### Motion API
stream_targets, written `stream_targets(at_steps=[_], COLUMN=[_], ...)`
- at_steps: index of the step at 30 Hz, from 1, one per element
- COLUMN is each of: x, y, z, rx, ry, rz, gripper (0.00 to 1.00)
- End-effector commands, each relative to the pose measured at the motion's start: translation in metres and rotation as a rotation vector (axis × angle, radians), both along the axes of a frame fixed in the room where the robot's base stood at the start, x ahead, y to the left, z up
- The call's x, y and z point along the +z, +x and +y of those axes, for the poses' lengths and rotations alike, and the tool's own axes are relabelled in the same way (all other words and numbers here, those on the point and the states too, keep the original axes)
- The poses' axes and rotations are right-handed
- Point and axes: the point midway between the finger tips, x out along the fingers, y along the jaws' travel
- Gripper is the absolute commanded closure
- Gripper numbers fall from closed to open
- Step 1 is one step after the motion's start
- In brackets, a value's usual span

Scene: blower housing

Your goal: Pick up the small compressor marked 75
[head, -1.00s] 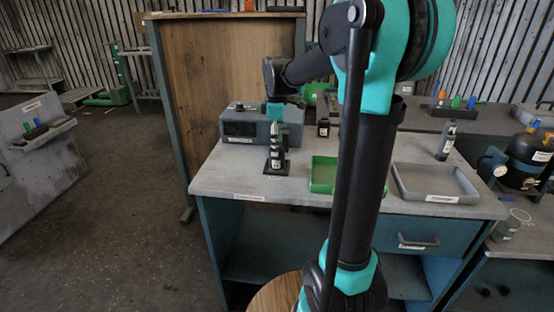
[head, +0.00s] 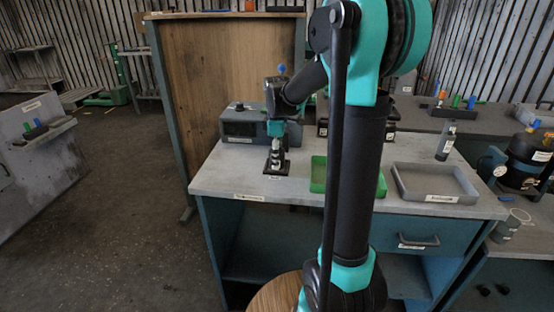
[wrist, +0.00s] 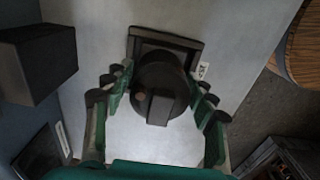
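A small upright dark device with a round top, which I take for the compressor (head: 276,158), stands on a square black base on the workbench. In the wrist view the compressor (wrist: 158,82) is seen from above, with a small white label beside its base; I cannot read the label surely as 75. My gripper (head: 277,140) points down over its top in the head view. In the wrist view my gripper (wrist: 161,90) has its green fingers spread, one on each side of the round top. Gaps show beside it, and no firm grip is visible.
A grey box-shaped unit (head: 240,126) stands close behind and left of the compressor. A green tray (head: 318,186) lies to the right, partly behind my arm. A grey tray (head: 436,198) and a dark bottle (head: 446,142) are farther right. The bench front-left is clear.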

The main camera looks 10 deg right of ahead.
Motion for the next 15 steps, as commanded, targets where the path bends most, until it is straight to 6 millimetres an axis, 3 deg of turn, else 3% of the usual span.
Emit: stream_targets(at_steps=[2,12,15], x=[0.0001,0.0002,0.0004], y=[0.0000,0.0000,-0.0001], z=[0.0000,0.0000,0.0000], rx=[0.000,0.000,0.000], ry=[0.000,0.000,0.000], rz=[0.000,0.000,0.000], gripper=[0.57,1.00,1.00])
